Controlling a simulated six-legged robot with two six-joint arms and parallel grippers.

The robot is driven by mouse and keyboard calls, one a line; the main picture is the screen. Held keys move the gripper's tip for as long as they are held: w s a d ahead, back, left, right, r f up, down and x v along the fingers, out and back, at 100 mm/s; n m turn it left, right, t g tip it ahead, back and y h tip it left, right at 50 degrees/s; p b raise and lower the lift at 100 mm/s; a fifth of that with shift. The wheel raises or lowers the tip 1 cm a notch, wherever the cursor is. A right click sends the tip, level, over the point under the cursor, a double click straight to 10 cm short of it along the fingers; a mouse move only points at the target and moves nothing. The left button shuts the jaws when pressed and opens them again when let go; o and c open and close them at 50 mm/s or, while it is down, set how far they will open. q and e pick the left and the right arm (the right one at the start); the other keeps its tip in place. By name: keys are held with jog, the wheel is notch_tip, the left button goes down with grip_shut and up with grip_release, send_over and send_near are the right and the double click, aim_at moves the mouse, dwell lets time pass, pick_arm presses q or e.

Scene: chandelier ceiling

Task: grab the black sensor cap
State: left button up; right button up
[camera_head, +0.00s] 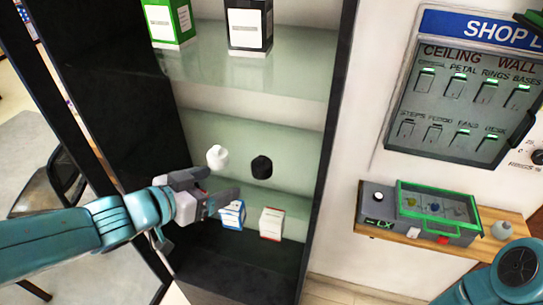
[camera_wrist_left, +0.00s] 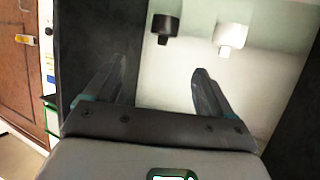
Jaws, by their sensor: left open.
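The black sensor cap (camera_head: 261,167) sits on a glass shelf in the dark cabinet, right of a white cap (camera_head: 218,157). My left gripper (camera_head: 221,184) reaches in from the left, open and empty, below and to the left of the black cap and apart from it. In the left wrist view the black cap (camera_wrist_left: 165,26) is beyond the open fingers (camera_wrist_left: 160,68), and the white cap (camera_wrist_left: 231,37) is to its right. My right gripper is out of view; only a teal part of my right arm shows at the lower right.
A blue-and-white box (camera_head: 232,214) and a red-and-white box (camera_head: 271,223) stand on the level below. Green (camera_head: 169,22) and black (camera_head: 250,25) boxes are on the upper shelf. The cabinet's right edge (camera_head: 327,150) bounds the space. A grey device (camera_head: 420,213) sits on a wooden ledge.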

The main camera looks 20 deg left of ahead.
pick_arm(q)
jog(key=b, duration=0.3)
send_near(259, 166)
jog(key=b+x, duration=0.1)
jog(key=x, duration=0.4)
jog(key=shift+a, duration=0.1)
jog(key=shift+w+a+f, duration=0.1)
jog(key=shift+w+f, duration=0.1)
jog(key=shift+w, duration=0.1)
jog(key=b+x, duration=0.1)
jog(key=x, duration=0.4)
jog(key=shift+d, duration=0.25)
jog(key=shift+w+a, duration=0.1)
jog(key=shift+w, duration=0.1)
jog(key=shift+s+r, duration=0.1)
jog(key=shift+s, duration=0.2)
jog(key=shift+c, duration=0.7)
jog(key=shift+s, duration=0.1)
jog(key=c, duration=0.9)
jog(key=shift+c, duration=0.3)
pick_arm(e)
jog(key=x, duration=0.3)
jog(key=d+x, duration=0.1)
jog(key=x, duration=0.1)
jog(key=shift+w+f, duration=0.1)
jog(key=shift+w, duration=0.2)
